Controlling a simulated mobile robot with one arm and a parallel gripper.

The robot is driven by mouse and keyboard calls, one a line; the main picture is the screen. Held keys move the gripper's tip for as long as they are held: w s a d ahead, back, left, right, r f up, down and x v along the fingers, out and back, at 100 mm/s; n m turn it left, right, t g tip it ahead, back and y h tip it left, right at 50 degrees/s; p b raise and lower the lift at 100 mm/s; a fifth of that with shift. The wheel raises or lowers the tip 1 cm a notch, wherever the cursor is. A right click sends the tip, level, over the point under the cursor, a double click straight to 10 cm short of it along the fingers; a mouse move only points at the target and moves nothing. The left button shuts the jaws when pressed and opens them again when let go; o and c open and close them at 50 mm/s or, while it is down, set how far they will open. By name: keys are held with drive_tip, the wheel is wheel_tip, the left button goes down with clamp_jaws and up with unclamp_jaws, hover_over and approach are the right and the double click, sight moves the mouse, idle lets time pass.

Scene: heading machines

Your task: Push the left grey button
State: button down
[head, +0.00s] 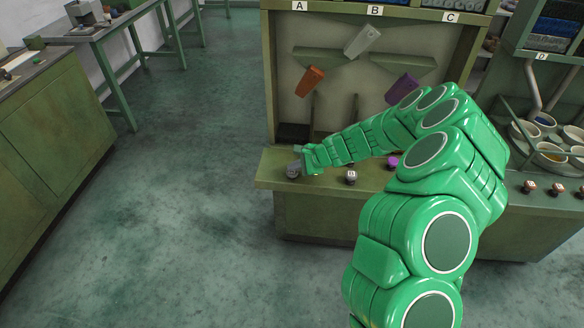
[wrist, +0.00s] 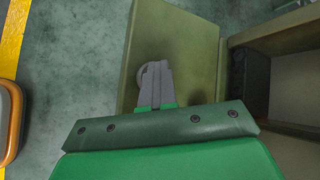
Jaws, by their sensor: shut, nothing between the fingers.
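The left grey button (head: 292,173) sits near the left end of the green machine's front ledge, partly hidden by my gripper (head: 297,160). The gripper's grey fingers are together and empty, right at the button in the head view. In the wrist view the shut fingers (wrist: 154,82) overlap a round grey edge, the button (wrist: 141,75), showing at their left. I cannot tell whether the fingertips touch it or whether it is pressed in. Another greyish button (head: 351,177) stands to the right on the ledge, clear of the gripper.
A purple button (head: 393,162) is further right, close to my arm. Behind the ledge (head: 268,172) is a recessed panel with orange (head: 310,80), white (head: 362,40) and purple (head: 402,88) pieces. Bowls (head: 549,154) stand at the right.

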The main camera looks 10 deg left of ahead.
sight(294, 173)
drive_tip(key=shift+s, duration=0.1)
drive_tip(key=shift+r, duration=3.1)
